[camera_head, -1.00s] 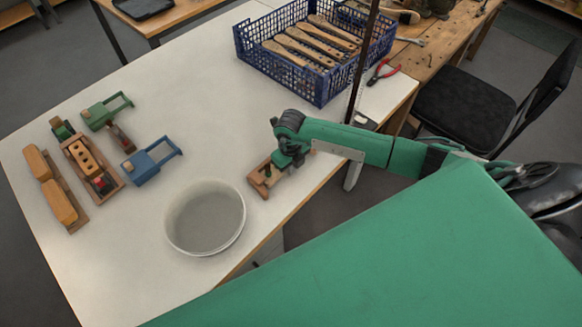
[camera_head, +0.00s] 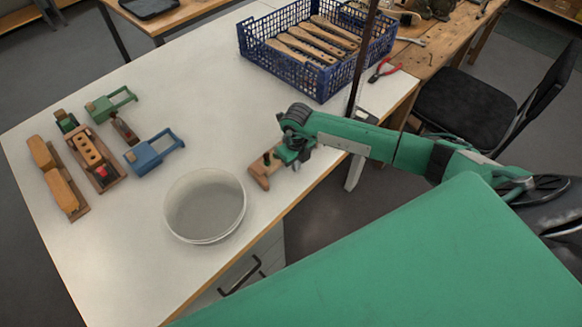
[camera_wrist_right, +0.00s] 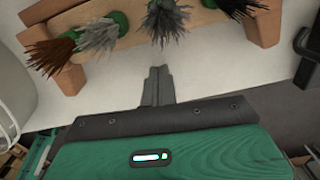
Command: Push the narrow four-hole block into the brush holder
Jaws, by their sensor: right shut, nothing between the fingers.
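My right gripper (camera_head: 283,160) is shut and empty, at the wooden brush holder (camera_head: 260,176) near the table's right edge. Its closed fingers (camera_wrist_right: 158,78) point at the holder in the right wrist view. There, a light wooden bar (camera_wrist_right: 125,38) with several brown, grey and dark bristle tufts lies between the holder's end blocks (camera_wrist_right: 262,24). The fingertips show below the bar, with white table between. I cannot tell whether this bar is the narrow four-hole block or how deep it sits. In the head view the gripper hides much of the holder. My left gripper is not in view.
A white bowl (camera_head: 204,238) stands left of the holder. Several wooden fixtures, including a blue one (camera_head: 153,154) and a green one (camera_head: 110,106), stand at the left. A blue crate (camera_head: 319,84) with brushes stands behind. The table (camera_head: 190,95) between is clear.

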